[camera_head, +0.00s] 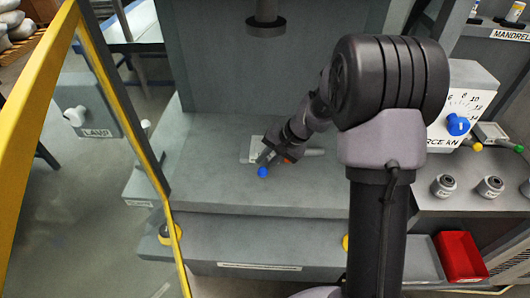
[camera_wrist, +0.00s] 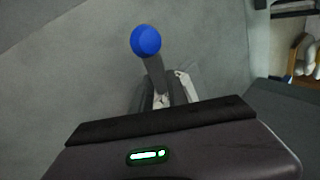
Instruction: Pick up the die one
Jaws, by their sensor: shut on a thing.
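A piece with a blue ball end (camera_head: 262,172) is at my gripper (camera_head: 268,158), low over the grey machine bed. In the wrist view the blue ball (camera_wrist: 146,40) sits on a short grey stem (camera_wrist: 155,76). The stem runs down to between the fingertips of my gripper (camera_wrist: 164,97), which are shut on it. The rest of the piece is hidden by my gripper. I see no mark on it that tells whether it is the die one.
The grey bed (camera_head: 225,195) is mostly clear. A light plate (camera_head: 249,152) lies behind my gripper. A vertical ram (camera_head: 266,22) hangs above. At right are a dial box (camera_head: 462,105), two metal cylinders (camera_head: 443,186) and a red bin (camera_head: 460,257). A yellow-framed guard (camera_head: 120,120) stands at left.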

